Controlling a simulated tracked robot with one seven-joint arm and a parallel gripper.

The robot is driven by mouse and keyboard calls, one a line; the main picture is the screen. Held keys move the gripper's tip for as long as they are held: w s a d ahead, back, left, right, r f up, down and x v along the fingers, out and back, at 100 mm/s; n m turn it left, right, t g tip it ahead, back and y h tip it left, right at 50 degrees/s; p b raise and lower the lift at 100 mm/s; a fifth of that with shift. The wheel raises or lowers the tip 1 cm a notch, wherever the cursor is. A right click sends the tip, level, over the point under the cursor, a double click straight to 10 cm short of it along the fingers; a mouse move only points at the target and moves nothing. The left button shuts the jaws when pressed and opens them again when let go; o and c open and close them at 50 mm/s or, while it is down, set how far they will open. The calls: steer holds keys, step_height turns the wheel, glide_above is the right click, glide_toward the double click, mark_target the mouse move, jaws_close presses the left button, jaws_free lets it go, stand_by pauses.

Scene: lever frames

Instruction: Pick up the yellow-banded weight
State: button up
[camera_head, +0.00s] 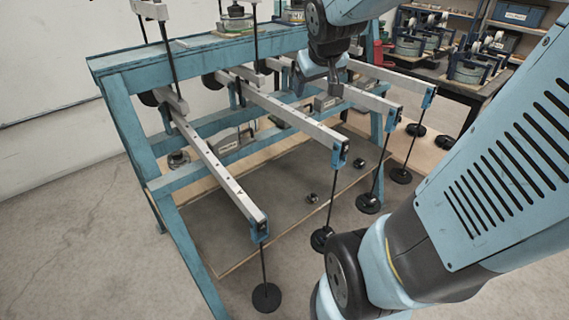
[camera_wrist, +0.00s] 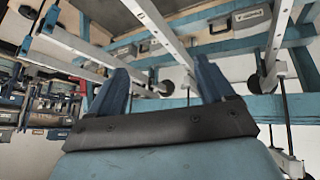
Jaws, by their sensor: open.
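I cannot make out a yellow band on any weight in either view. A small dark weight (camera_head: 313,198) lies on the grey board under the levers, and another small weight (camera_head: 178,159) sits on the frame's left side. Black disc weights hang on rods from the lever ends, the nearest disc (camera_head: 267,297) at front left. My gripper (camera_head: 316,82) is above the middle levers near the top beam. In the wrist view its two blue fingers (camera_wrist: 162,80) stand apart with nothing visible held between them.
The blue frame (camera_head: 130,135) carries several long grey levers, the nearest lever (camera_head: 213,165) at left, close together below my gripper. Thin hanging rods crowd the front. A dark table (camera_head: 470,85) with equipment stands at right. Open floor (camera_head: 70,240) lies at left.

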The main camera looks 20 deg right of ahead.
steer(key=w+d+f+n+t, duration=0.2)
steer(key=w+d+f, duration=1.05)
steer(key=w, duration=0.35)
steer(key=w+d+f+n+y, duration=0.1)
steer(key=w+d+f, duration=0.15)
steer(key=f, duration=0.55)
steer(key=w+d+f+n, duration=0.1)
steer(key=d+f, duration=0.2)
steer(key=f, duration=0.4)
steer(key=t+y, duration=0.5)
steer(key=y, duration=0.1)
glide_toward(315, 198)
steer(key=w+a, duration=0.1)
steer(key=w+a+f, duration=0.1)
steer(key=w, duration=0.1)
steer(key=shift+w+a, duration=0.15)
steer(key=shift+w, duration=0.1)
steer(key=shift+d+x, duration=0.2)
steer(key=shift+x, duration=1.25)
steer(key=shift+d+x, duration=0.15)
steer(key=shift+x, duration=1.3)
steer(key=shift+w, duration=0.1)
